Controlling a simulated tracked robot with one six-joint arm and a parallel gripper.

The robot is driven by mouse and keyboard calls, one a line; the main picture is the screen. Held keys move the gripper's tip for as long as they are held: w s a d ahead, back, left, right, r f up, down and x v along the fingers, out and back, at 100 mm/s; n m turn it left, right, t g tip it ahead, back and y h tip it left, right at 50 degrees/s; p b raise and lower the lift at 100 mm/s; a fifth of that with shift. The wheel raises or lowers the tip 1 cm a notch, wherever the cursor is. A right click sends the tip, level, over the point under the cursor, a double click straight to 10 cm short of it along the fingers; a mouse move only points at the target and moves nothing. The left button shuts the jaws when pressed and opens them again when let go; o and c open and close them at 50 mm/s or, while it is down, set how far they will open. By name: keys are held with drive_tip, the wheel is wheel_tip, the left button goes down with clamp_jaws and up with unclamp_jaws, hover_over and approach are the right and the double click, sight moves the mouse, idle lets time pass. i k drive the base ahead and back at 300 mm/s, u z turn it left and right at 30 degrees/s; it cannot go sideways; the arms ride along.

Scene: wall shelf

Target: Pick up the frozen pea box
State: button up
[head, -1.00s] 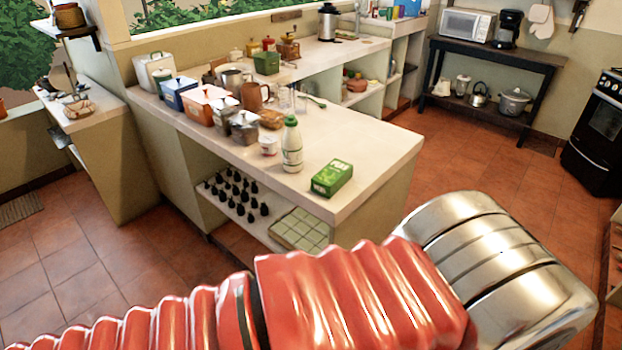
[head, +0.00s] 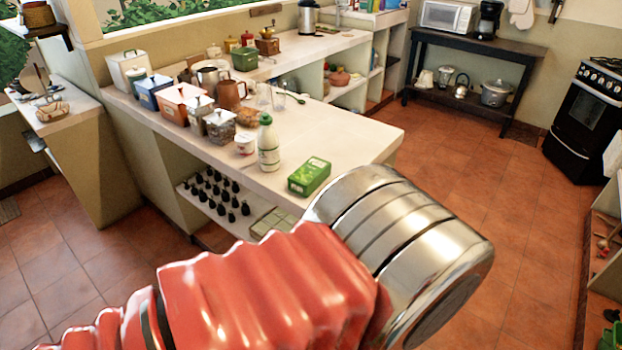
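The frozen pea box (head: 309,176) is a small green carton with white lettering. It lies flat on the near right end of the pale counter (head: 350,150), close to the front edge. A white bottle with a green cap (head: 268,143) stands to its left, with a gap between them. My gripper's fingers are not visible.
A white tub (head: 244,143), canisters (head: 220,126) and a brown pitcher (head: 230,95) crowd the counter's left part. Dark bottles (head: 215,190) stand on the shelf below. A black stove (head: 588,125) is at the right. The tiled floor (head: 490,190) between is clear.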

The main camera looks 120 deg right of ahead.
sight(309, 176)
drive_tip(key=u, duration=0.1)
drive_tip(key=k, duration=1.1)
drive_tip(key=z, duration=1.05)
